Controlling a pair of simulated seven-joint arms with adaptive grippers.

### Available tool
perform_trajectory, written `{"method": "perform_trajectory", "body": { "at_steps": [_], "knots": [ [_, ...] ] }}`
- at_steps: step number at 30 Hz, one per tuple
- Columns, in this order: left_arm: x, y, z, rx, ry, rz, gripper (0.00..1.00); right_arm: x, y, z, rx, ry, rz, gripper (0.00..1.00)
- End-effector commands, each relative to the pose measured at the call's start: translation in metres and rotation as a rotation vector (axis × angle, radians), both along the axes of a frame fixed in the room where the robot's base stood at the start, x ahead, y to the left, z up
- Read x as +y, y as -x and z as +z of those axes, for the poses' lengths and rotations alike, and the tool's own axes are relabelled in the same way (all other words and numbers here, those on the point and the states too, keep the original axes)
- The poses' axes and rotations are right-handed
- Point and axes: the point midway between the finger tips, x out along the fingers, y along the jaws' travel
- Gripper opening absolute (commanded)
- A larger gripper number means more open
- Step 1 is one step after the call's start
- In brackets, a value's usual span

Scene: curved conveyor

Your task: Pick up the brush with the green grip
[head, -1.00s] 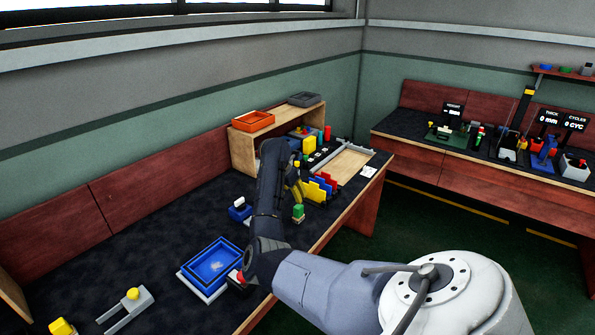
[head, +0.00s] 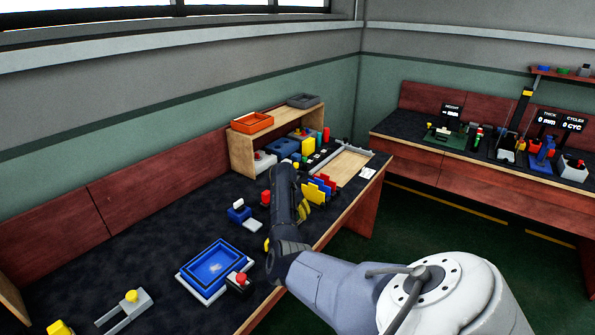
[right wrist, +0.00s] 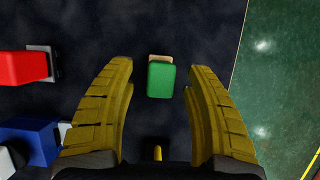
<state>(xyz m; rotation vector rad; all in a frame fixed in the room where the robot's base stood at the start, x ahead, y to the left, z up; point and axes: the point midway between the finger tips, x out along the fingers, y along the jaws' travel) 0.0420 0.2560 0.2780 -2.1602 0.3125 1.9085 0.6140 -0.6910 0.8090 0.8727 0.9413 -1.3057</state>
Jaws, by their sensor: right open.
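The brush with the green grip (right wrist: 161,80) is in the right wrist view, seen from above on the dark bench top. Its green grip covers most of a tan part at its far edge. My right gripper (head: 303,209) is open, its two yellow fingers on either side of the green grip in the right wrist view, with gaps on both sides. How high the fingers are above the brush is hard to tell. In the head view my right arm hides the brush. My left gripper is not in view.
A red block (right wrist: 22,68) and a blue block (right wrist: 30,138) lie left of the fingers. Red, blue and yellow upright plates (head: 318,190) stand close by the gripper in the head view. A blue tray (head: 216,266) is nearer. The bench edge is at right in the wrist view.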

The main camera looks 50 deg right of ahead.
Motion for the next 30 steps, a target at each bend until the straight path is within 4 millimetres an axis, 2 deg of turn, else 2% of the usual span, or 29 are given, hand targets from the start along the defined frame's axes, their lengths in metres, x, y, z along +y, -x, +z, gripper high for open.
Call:
{"method": "perform_trajectory", "body": {
  "at_steps": [6, 14, 27, 30],
  "knots": [
    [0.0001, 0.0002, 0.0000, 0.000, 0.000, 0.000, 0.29, -0.0042, 0.0000, -0.0107, 0.000, 0.000, 0.001, 0.53],
    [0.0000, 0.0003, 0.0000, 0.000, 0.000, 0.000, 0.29, -0.0044, 0.0000, -0.0109, 0.000, 0.000, 0.001, 0.52],
    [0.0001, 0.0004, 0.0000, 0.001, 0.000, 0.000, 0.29, -0.0043, 0.0000, -0.0108, 0.000, 0.000, 0.001, 0.01],
    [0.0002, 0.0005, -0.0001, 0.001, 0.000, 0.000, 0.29, -0.0043, -0.0001, -0.0107, 0.000, 0.000, 0.000, 0.00]
  ]
}}
